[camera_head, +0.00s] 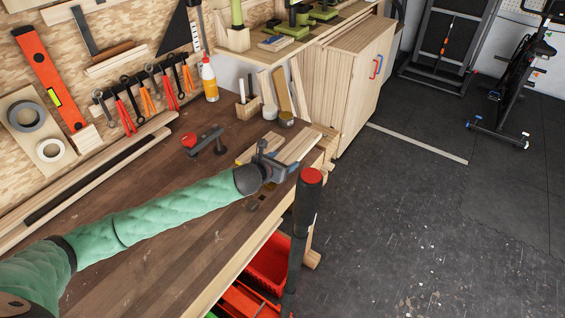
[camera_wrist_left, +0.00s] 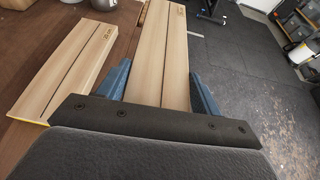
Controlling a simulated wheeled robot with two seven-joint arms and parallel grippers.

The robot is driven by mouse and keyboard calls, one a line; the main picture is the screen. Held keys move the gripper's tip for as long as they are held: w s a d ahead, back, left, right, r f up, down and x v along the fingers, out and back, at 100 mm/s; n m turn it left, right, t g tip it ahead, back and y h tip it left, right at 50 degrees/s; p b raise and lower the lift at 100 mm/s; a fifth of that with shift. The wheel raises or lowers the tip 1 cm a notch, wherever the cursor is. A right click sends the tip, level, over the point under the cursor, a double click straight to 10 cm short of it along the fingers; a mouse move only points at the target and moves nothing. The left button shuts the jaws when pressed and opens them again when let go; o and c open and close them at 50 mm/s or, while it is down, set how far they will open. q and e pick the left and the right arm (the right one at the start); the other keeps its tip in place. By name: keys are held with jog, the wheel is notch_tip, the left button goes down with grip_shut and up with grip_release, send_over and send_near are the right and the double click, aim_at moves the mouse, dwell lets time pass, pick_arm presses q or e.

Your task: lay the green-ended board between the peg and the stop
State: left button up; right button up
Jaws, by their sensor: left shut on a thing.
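My left gripper (camera_head: 284,166) is at the right end of the bench, shut on a light wooden board (camera_head: 300,148). In the left wrist view this board (camera_wrist_left: 160,55) runs away from me between the two blue fingers. Its near end is hidden by the gripper, so I cannot see its end colour. A second light board (camera_wrist_left: 72,62) with a yellow near end lies to the left, apart from the held one. In the head view this second board (camera_head: 247,156) is partly behind my gripper. I cannot make out the peg or the stop for certain.
A dark clamp with a red knob (camera_head: 204,140) lies on the workbench (camera_head: 165,235) left of the boards. A glue bottle (camera_head: 209,78), small jars (camera_head: 286,119) and a wooden block holder (camera_head: 248,106) stand behind. Bare bench top lies in front of my left arm.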

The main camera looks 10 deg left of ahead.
pick_arm(q)
jog(key=shift+f, duration=0.85)
pick_arm(e)
jog(key=shift+s+d+f, duration=0.25)
jog(key=shift+d+f, duration=0.05)
jog(key=shift+f, duration=0.4)
pick_arm(q)
jog(key=shift+f, duration=0.6)
pick_arm(e)
jog(key=shift+s, duration=0.1)
pick_arm(q)
jog(key=o, duration=1.1)
